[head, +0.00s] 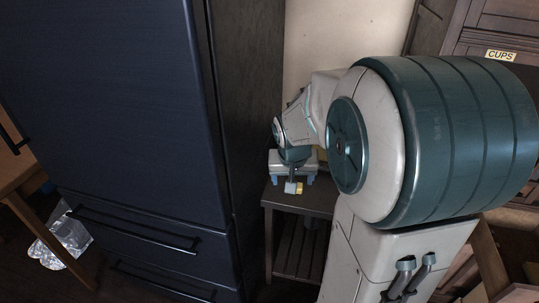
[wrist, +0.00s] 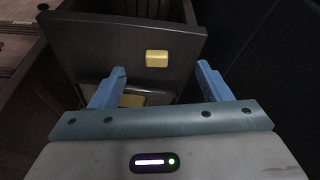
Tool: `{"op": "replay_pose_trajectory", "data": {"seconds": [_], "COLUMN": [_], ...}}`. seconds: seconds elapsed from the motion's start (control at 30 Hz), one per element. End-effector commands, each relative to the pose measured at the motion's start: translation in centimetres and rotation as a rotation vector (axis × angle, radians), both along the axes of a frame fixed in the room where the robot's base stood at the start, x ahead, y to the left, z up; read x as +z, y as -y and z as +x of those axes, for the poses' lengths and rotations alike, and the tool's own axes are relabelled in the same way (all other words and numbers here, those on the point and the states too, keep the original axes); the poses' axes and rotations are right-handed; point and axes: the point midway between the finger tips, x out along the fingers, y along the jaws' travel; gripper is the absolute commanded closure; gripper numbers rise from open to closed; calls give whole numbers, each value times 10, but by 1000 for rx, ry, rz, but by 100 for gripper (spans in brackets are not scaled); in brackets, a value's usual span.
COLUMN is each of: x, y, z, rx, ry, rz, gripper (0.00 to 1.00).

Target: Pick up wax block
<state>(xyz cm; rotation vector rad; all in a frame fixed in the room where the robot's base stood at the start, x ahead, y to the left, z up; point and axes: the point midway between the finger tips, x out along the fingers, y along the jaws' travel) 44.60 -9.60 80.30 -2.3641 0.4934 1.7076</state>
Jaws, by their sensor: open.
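A small yellow block (wrist: 157,58), which looks like the wax block, is on the dark side table in the wrist view, ahead of and between the fingertips. A second yellow piece (wrist: 132,100) shows lower between the fingers, partly hidden by my gripper's palm; I cannot tell what it is. My gripper (wrist: 160,68) is open, its blue fingers spread wide to either side, with nothing held. In the head view my gripper (head: 292,181) is over the small table, and a yellow spot (head: 299,187) shows beside it, too small to identify.
The small dark side table (head: 318,201) has a slatted lower shelf. A tall dark blue fridge (head: 120,100) stands close on its left. A cabinet labelled CUPS (head: 500,55) is at the upper right. A wooden table (head: 15,175) and crumpled clear plastic (head: 65,240) are at far left.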

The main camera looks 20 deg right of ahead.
Motion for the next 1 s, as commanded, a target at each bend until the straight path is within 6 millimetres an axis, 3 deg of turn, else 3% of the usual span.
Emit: {"op": "replay_pose_trajectory", "data": {"seconds": [0.1,0.23,0.6,1.0], "x": [-6,-12,-73,-109], "y": [24,37,50,54], "z": [27,42,66,82], "rx": [-69,-105,-113,-111], "ry": [40,69,74,76], "rz": [6,13,15,14], "gripper": [29,29,29,29]}}
